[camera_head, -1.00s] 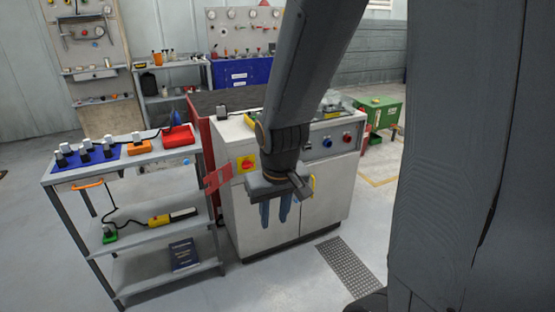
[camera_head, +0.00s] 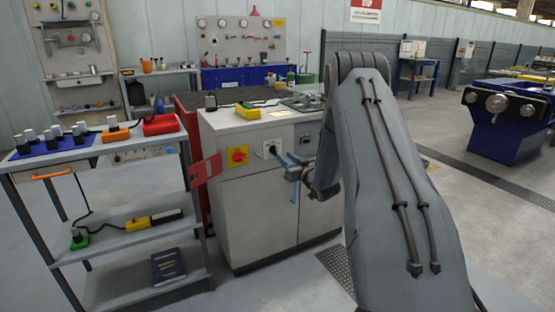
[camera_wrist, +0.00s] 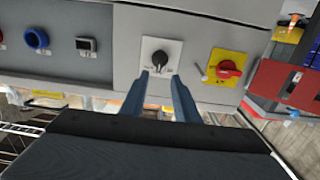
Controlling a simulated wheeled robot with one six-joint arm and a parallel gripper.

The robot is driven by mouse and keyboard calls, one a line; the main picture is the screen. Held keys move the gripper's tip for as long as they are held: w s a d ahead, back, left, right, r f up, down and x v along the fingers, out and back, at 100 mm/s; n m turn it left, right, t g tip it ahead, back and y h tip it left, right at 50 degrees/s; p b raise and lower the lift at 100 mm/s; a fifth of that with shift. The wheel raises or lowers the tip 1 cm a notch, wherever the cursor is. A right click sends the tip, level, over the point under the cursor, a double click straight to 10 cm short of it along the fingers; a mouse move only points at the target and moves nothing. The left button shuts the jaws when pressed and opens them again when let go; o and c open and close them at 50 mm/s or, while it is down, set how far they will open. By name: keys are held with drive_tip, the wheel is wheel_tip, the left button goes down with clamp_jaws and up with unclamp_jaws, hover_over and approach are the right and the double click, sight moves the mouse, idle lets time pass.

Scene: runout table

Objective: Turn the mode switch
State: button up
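The mode switch, a black knob on a pale square plate, is on the front of the grey cabinet. It shows in the head view (camera_head: 272,149) and, upside down, in the wrist view (camera_wrist: 159,60). My gripper (camera_head: 284,159) points at this panel from the right. In the wrist view my gripper (camera_wrist: 159,75) has its two blue fingers apart, with the knob appearing in line with the gap between them. The fingers look empty and short of the knob; the exact distance is hard to tell.
A red rotary switch on a yellow plate (camera_head: 238,156) sits beside the mode switch. A blue button (camera_wrist: 37,39) is on the other side in the wrist view. A red panel (camera_head: 206,168) juts out by the cabinet. A shelf trolley (camera_head: 110,150) stands left.

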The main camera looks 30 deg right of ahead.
sight(276, 149)
drive_tip(key=shift+w, duration=3.9)
drive_tip(key=shift+c, duration=0.4)
clamp_jaws()
